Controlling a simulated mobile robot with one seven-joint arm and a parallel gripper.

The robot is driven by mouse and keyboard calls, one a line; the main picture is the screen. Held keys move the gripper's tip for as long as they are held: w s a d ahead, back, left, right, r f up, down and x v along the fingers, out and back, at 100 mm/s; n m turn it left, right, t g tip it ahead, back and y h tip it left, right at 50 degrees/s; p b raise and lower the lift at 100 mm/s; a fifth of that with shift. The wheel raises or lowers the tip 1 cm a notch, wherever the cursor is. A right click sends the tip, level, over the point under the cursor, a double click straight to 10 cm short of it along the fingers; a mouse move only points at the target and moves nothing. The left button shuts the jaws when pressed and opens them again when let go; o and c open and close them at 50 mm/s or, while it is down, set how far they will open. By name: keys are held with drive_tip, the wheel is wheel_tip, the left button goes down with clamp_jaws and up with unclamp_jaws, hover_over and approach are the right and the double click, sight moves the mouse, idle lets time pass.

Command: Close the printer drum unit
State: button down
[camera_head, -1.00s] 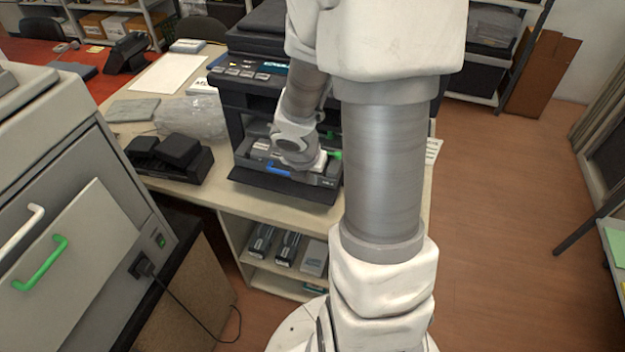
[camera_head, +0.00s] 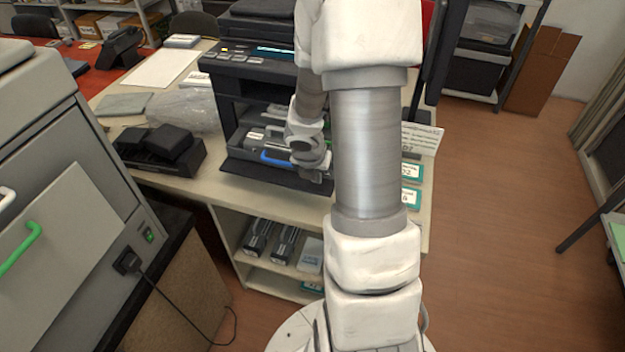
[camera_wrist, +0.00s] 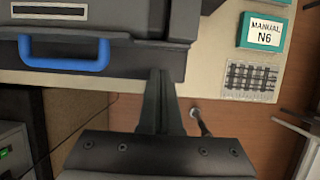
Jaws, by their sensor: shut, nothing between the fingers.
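The black printer (camera_head: 250,72) stands on the table with its front open and its front flap (camera_head: 250,172) folded down. The grey drum unit (camera_head: 252,136) sits in the opening with its blue handle (camera_head: 275,159) facing out; how far it sticks out is hard to tell. In the wrist view the blue handle (camera_wrist: 68,62) lies at upper left on a dark grey front. My gripper (camera_wrist: 158,75) is shut and empty, to the right of the handle by the lower edge of the dark body; contact is unclear. In the head view my wrist covers the unit's right side.
A black tray-like device (camera_head: 160,150) and a clear plastic bag (camera_head: 188,108) lie left of the printer. Cartridges (camera_head: 270,240) sit on the shelf below. A large grey machine (camera_head: 70,150) stands at left.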

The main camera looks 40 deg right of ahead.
drive_tip(key=shift+w+d, duration=0.6)
drive_tip(key=shift+d, duration=0.2)
drive_tip(key=shift+r+p, duration=0.15)
drive_tip(key=shift+p, duration=0.2)
drive_tip(key=w+d+p, duration=0.2)
drive_tip(key=d+p, duration=0.1)
drive_tip(key=shift+w+d+r, duration=0.1)
drive_tip(key=shift+w+r, duration=0.05)
drive_tip(key=shift+w, duration=0.15)
drive_tip(key=shift+w+d, duration=0.25)
drive_tip(key=shift+d, duration=0.05)
drive_tip(key=shift+f, duration=0.2)
drive_tip(key=shift+a, duration=0.1)
